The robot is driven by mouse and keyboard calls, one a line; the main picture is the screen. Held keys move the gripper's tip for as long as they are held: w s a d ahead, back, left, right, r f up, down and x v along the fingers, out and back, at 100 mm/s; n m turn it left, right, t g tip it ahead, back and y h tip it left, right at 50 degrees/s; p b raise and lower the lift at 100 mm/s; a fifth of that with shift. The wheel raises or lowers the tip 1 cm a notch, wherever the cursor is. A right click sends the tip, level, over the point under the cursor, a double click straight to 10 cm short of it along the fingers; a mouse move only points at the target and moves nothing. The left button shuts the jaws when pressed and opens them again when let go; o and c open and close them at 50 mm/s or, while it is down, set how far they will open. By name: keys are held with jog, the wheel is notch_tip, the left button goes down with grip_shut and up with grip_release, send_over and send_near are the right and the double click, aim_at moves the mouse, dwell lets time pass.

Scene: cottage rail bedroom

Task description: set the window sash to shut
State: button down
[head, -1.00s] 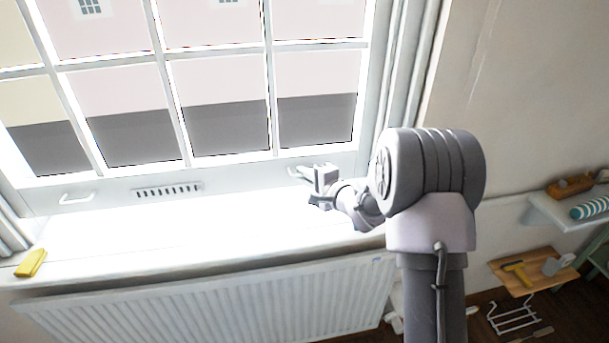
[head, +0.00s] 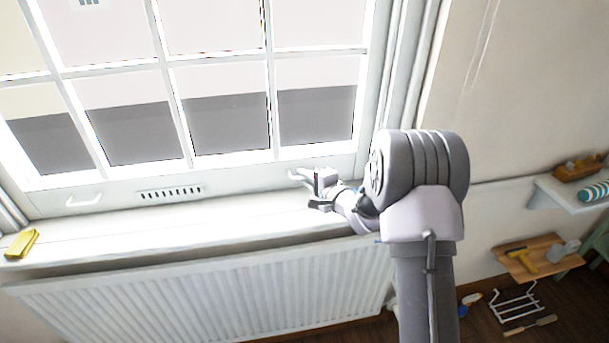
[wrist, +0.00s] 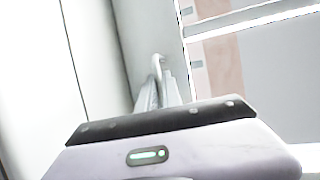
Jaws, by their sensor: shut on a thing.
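The white window sash (head: 230,178) has several panes and a bottom rail with two pull handles. The left handle (head: 84,201) is free. My gripper (head: 304,179) is shut on the right handle (head: 295,173) at the rail's right end. In the wrist view, my fingers (wrist: 160,92) reach forward to the handle (wrist: 156,62), with part of the grip hidden by the gripper body. The bottom rail is low, close to the sill (head: 170,225); I see no clear gap, but cannot tell whether it touches.
A yellow object (head: 22,243) lies at the sill's left end. A white radiator (head: 200,290) stands below the sill. At right are a white shelf (head: 570,195) and a wooden board (head: 540,258) with tools. The middle of the sill is clear.

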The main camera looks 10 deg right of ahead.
jog(key=c, duration=1.6)
grip_release()
jog(key=shift+s+f, duration=0.15)
jog(key=shift+f, duration=0.35)
jog(key=shift+o, duration=0.3)
jog(key=shift+r, duration=0.15)
jog(key=p+v, duration=0.4)
jog(key=v, duration=1.3)
jog(key=shift+p, duration=0.4)
jog(key=shift+s+d+r, duration=0.1)
jog(key=shift+r, duration=0.05)
